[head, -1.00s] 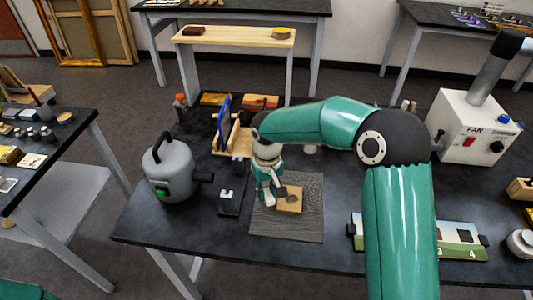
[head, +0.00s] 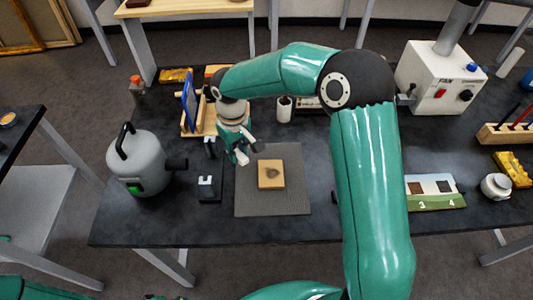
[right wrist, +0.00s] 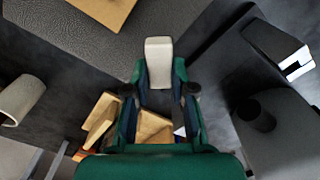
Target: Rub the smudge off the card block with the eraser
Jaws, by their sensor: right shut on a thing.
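The card block (head: 271,174) is a flat tan square lying on a grey textured mat (head: 272,208). A dark brown smudge (head: 272,173) shows near the middle of its top. My right gripper (head: 246,154) is above the mat's back left part, beside and behind the block, apart from it. In the right wrist view it is shut on a whitish eraser (right wrist: 158,62), which sticks out past the fingers. A corner of the card block (right wrist: 103,10) shows at the top there. My left gripper is not in view.
A grey canister (head: 137,163) stands at the left of the dark table. A small dark stand (head: 208,188) is just left of the mat. A white fan box (head: 440,82) is at back right, and a numbered board (head: 435,192) lies at right.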

